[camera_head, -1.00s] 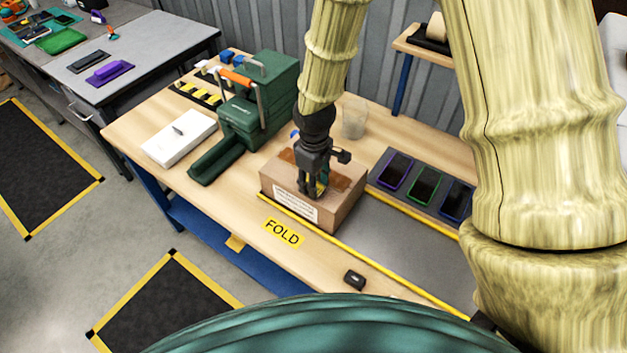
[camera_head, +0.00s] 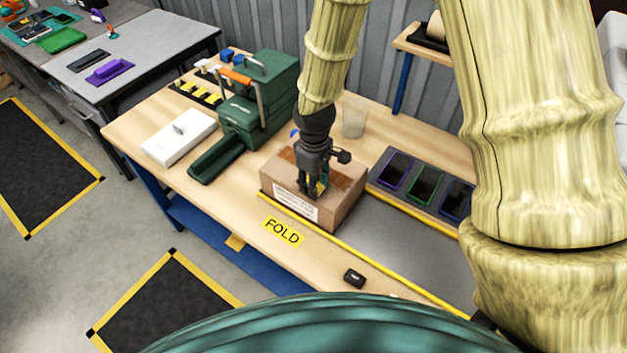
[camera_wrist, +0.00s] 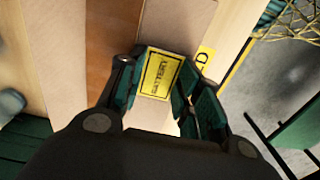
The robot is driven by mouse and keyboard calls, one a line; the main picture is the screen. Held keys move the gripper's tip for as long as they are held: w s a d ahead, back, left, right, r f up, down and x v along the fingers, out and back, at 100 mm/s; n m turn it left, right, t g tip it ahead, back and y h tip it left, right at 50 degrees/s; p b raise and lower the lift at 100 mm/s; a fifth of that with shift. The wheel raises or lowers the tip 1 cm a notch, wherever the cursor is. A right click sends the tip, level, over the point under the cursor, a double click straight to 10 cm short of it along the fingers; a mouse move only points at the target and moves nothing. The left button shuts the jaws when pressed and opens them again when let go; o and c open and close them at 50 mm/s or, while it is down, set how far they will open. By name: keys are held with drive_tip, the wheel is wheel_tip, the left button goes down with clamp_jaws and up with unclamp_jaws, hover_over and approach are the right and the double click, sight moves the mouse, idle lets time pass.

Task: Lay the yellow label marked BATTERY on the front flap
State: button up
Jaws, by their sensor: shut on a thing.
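The yellow label marked BATTERY (camera_wrist: 160,75) is between the fingers of my gripper (camera_head: 313,191), which is shut on it. In the wrist view the label's printed face shows, and its lower edge is partly framed by the dark green fingers. The brown carton (camera_head: 346,208) stands on the bench, with my gripper low over its top near the front side. A white printed sheet (camera_head: 293,206) is on the carton's front face. In the wrist view the carton (camera_wrist: 70,45) with its brown strip lies under and left of the fingers. Whether the label touches the flap I cannot tell.
A yellow FOLD marking (camera_head: 282,232) is on the bench in front of the carton. A green machine (camera_head: 262,100) and a white block (camera_head: 180,140) stand to the left. A clear cup (camera_head: 354,120) stands behind.

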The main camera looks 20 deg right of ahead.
idle(0.4)
drive_tip(key=o, duration=0.7)
drive_tip(key=o, duration=0.6)
drive_tip(key=shift+c, duration=0.2)
drive_tip(key=shift+r+p, duration=2.9)
drive_tip(key=shift+r, duration=0.55)
